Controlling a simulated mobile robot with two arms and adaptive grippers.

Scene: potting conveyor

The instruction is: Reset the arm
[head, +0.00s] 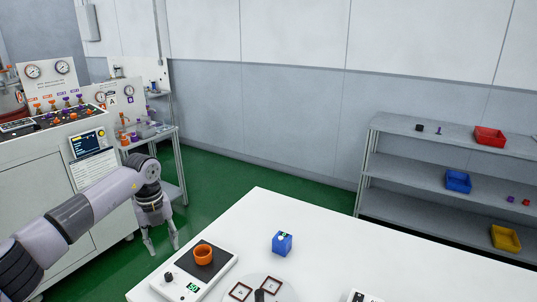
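My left arm comes in from the left. Its gripper (163,248) hangs down over the green floor, just left of the white table (350,240). Its two fingers point down and are apart, with nothing seen between them. The gripper is apart from the table and everything on it. My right arm and gripper do not show.
A control console (40,150) stands left behind my arm. A grey shelf (440,135) with coloured bins stands at right.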

